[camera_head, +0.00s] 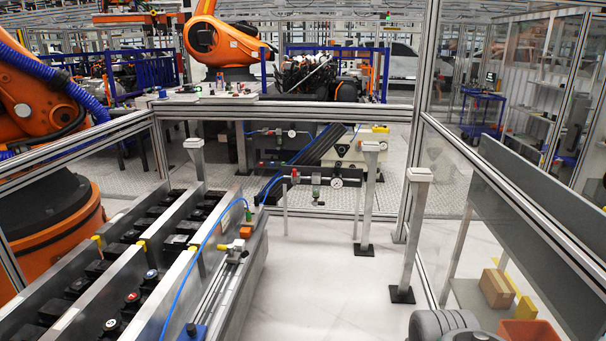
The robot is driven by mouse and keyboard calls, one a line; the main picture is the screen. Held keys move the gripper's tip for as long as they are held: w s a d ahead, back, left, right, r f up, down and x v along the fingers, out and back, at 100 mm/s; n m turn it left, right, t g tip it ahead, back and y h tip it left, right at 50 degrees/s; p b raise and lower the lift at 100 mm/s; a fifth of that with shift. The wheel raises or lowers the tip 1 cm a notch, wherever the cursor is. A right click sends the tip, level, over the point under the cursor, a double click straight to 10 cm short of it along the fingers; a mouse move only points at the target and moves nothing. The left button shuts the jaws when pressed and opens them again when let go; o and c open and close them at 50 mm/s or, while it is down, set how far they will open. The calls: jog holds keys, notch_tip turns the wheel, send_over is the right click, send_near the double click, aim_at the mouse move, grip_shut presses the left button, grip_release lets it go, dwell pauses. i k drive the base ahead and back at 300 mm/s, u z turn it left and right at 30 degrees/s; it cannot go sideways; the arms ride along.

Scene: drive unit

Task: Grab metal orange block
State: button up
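A small orange block (246,231) sits on the right-hand rail of the conveyor (170,281), near its far end, beside a blue hose. It is small in the head view, so its exact shape and material are hard to tell. A grey metal fitting (235,251) is just in front of it. My gripper is not in view.
Posts with black feet (402,293) stand on the open pale floor (320,285) right of the conveyor. Metal-framed fencing (422,110) encloses the far and right sides. An orange bin (530,331) and a cardboard box (496,288) are at lower right. Large orange robot arms (228,45) stand beyond.

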aim_at(245, 232)
jog(key=i, duration=3.65)
jog(key=u, duration=2.85)
